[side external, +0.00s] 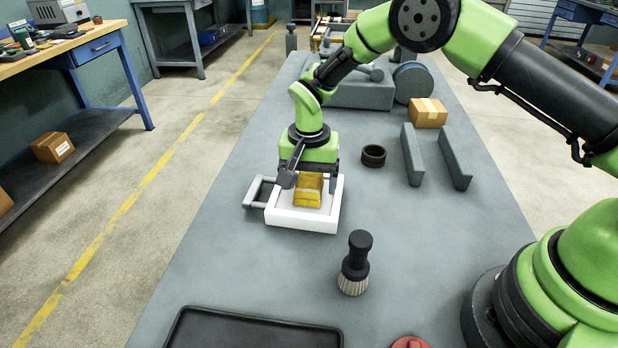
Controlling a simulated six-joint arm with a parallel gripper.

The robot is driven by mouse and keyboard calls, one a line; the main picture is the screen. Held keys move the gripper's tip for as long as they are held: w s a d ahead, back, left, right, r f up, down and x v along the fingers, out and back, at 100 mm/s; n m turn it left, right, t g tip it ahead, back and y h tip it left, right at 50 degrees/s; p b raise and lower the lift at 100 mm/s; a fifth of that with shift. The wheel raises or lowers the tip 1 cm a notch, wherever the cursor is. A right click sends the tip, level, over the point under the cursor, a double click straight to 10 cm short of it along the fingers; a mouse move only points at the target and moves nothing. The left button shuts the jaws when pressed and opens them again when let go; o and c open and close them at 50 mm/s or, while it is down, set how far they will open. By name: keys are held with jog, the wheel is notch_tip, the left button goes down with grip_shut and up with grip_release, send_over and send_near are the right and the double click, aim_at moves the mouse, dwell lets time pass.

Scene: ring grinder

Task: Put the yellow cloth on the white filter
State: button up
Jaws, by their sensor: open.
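The yellow cloth (308,194) is a folded yellow piece lying inside the white frame of the white filter (303,223). The filter lies flat on the grey table and has a grey handle-like bar at its left. My gripper (308,180) is directly above and behind the cloth, low over the filter, with its fingers on either side. It is open. Whether its fingers touch the cloth cannot be told from this view. The far part of the filter is partly hidden by my gripper.
A dark brush (356,262) stands in front of the filter. A dark ring (373,155), two grey upright bars (411,155) and a cardboard box (427,113) are behind to the right. A black tray (250,332) lies at the front. The table left of the filter is clear.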

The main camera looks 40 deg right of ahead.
notch_tip(320, 180, up, 13)
notch_tip(320, 180, up, 7)
jog(key=n+t, duration=0.1)
send_over(310, 178)
jog(key=s+d, duration=0.2)
jog(key=s, duration=0.1)
jog(key=s+d+r+n+t+y, duration=0.1)
jog(key=s+d+r+n+t, duration=0.15)
jog(key=s+r, duration=0.5)
jog(key=s+n+t+y, duration=0.1)
jog(key=s+t, duration=0.2)
jog(key=s, duration=1.1)
jog(key=shift+d+f+t, duration=0.2)
jog(key=shift+d+t, duration=0.15)
jog(key=shift+d, duration=0.1)
